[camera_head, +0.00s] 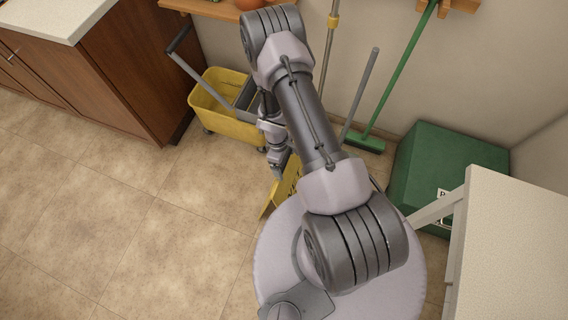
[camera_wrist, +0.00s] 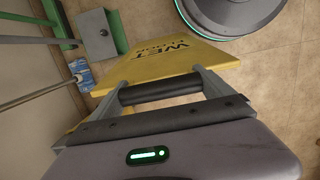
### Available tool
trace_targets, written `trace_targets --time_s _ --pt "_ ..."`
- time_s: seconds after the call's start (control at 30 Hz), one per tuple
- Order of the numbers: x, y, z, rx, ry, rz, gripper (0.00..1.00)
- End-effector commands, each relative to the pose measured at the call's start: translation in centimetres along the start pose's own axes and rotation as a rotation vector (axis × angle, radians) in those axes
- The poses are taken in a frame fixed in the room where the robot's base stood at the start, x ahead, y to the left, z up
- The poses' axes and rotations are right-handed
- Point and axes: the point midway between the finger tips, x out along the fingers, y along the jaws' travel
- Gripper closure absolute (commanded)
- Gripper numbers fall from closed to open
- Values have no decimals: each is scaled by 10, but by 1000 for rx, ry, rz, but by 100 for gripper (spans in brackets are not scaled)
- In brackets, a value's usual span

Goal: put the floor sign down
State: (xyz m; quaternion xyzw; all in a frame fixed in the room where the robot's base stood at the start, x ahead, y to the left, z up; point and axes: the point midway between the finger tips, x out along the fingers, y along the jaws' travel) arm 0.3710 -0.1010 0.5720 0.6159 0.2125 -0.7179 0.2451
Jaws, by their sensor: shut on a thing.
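The floor sign is a yellow panel with "WET FLOOR" in dark letters. In the head view the sign (camera_head: 283,190) shows beside my round base, partly hidden by my arm. In the wrist view the sign (camera_wrist: 175,60) spreads out beyond the fingers. My gripper (camera_head: 277,168) reaches down to the sign's upper part. In the wrist view my gripper (camera_wrist: 160,88) is shut on the sign, with a dark bar across between the fingers. The sign is tilted in the head view. I cannot tell whether its lower edge touches the floor.
A yellow mop bucket (camera_head: 226,106) stands by the wooden cabinet (camera_head: 125,75). A green broom (camera_head: 367,142) leans on the wall. A green box (camera_head: 440,165) and a white-topped unit (camera_head: 515,240) stand at the right. The tiled floor (camera_head: 110,220) at the left is clear.

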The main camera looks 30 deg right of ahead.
Motion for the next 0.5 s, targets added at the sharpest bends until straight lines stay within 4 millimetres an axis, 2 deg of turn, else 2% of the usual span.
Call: trace_targets --time_s 0.13,0.5 --pt "20 4 0 0 1 1 82" --pt "23 5 1 -1 1 2 82"
